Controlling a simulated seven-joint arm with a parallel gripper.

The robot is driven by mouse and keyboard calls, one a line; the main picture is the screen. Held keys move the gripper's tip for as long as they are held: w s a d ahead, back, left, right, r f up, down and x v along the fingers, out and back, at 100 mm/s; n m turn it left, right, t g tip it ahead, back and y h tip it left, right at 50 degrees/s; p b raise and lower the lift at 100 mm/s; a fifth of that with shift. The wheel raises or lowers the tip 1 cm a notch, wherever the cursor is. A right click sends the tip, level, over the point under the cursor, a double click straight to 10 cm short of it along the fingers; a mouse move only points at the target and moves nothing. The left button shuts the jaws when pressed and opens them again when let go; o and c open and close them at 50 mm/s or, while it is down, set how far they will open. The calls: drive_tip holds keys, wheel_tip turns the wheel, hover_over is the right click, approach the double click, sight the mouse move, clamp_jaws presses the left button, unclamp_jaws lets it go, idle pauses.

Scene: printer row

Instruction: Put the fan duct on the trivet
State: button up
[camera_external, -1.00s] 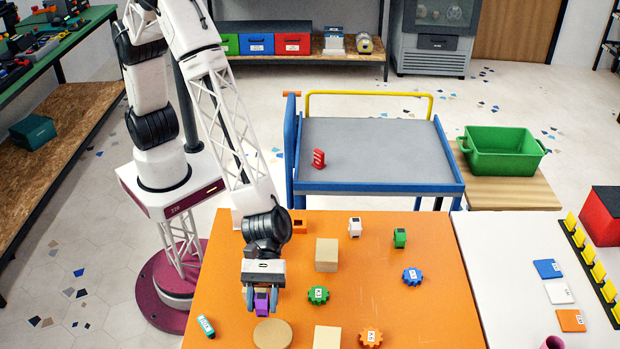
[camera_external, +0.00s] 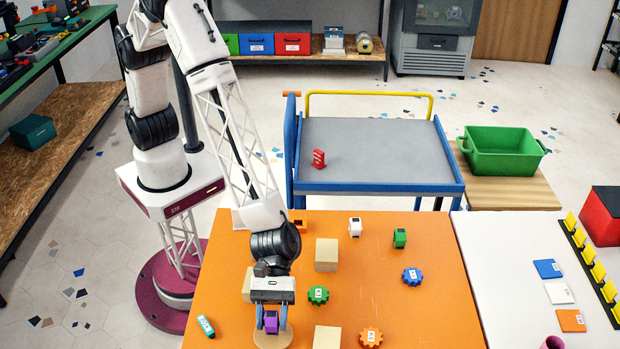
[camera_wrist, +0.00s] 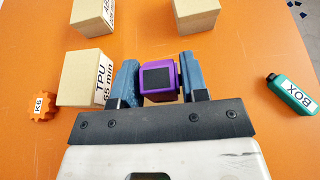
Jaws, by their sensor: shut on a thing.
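My gripper (camera_external: 271,322) is shut on a small purple block with a dark square face, the fan duct (camera_external: 271,321). In the wrist view the fan duct (camera_wrist: 158,76) sits between the two blue-grey fingers. The trivet (camera_external: 259,341) is a round tan disc at the front of the orange table. In the external view the fan duct overlaps the far part of the trivet. I cannot tell whether it touches it.
Tan boxes (camera_external: 327,255) (camera_external: 327,338) stand to the right, and another is partly behind my gripper. Green (camera_external: 318,295), blue (camera_external: 412,275) and orange (camera_external: 371,337) gears lie around. A teal bottle (camera_external: 206,326) lies left. The table between is clear.

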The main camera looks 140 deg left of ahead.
drive_tip(key=shift+f, duration=1.05)
drive_tip(key=shift+f, duration=0.1)
drive_tip(key=o, duration=0.9)
drive_tip(key=shift+s+a+r, duration=0.15)
drive_tip(key=shift+a+r, duration=0.05)
drive_tip(key=shift+r, duration=0.05)
drive_tip(key=v, duration=1.1)
drive_tip(key=shift+s+a, duration=0.2)
